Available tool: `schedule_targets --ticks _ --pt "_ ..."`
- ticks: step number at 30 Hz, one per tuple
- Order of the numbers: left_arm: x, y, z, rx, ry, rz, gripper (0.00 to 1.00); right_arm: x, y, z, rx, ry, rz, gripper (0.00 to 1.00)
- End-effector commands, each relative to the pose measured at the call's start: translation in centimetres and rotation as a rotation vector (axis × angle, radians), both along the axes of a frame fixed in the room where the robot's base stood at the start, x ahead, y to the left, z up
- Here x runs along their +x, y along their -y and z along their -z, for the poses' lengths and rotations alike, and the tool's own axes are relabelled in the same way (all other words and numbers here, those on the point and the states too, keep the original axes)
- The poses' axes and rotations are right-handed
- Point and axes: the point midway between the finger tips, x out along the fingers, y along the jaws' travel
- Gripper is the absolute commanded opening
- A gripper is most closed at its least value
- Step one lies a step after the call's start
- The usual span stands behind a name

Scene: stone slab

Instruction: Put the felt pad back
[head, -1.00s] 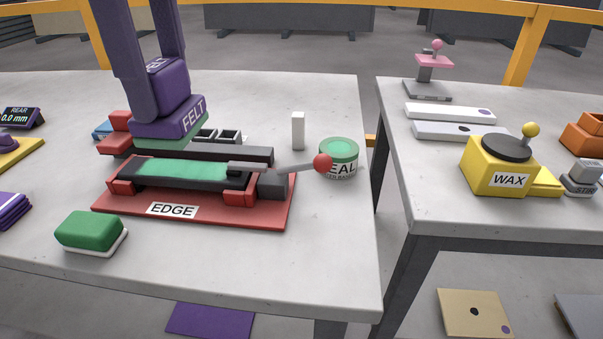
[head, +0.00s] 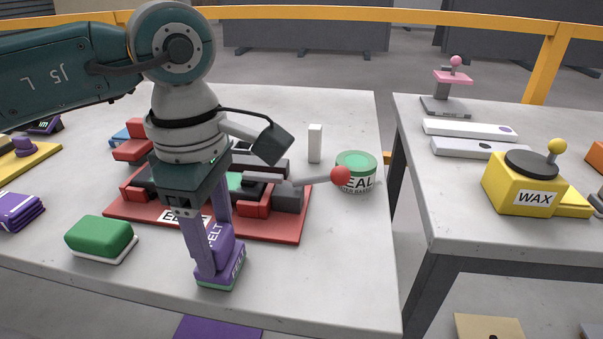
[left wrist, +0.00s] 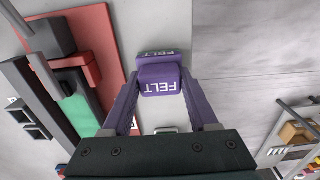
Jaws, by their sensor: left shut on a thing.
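The purple felt pad (head: 228,262), marked FELT and with a green underside, is near the front edge of the left table. My left gripper (head: 217,250) is shut on its upper block, with a finger on each side. I cannot tell whether the pad's underside touches the table. In the left wrist view the felt pad (left wrist: 159,80) sits between the fingertips, over bare table beside the red plate. My right gripper is not in view.
The red EDGE fixture (head: 275,228) stands behind the gripper, partly hidden, with a red-knobbed lever (head: 340,174). A green-topped white block (head: 100,237) is left of the pad. A SEAL tin (head: 356,172) stands right. The table's front right is clear. A yellow WAX box (head: 525,185) is on the other table.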

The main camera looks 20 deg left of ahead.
Motion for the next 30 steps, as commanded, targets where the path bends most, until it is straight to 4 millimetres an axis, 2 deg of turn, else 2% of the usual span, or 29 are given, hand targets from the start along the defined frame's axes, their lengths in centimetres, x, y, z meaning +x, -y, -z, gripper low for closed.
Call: schedule_targets --ticks 10,11,18,26,30 --pt "0.0 0.0 0.4 0.000 0.001 0.000 0.08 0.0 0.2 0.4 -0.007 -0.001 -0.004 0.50" --pt "0.0 0.0 0.4 0.000 0.001 0.000 0.61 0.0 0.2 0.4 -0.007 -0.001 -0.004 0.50" --pt "0.0 0.0 0.3 0.000 0.001 0.000 0.88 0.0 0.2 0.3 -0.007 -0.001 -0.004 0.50" --pt "0.0 0.0 0.2 0.000 0.001 0.000 0.90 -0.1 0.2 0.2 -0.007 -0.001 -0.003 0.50" --pt "0.1 0.0 -0.9 -0.001 0.004 -0.001 0.90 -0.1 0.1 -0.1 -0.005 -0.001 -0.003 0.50"
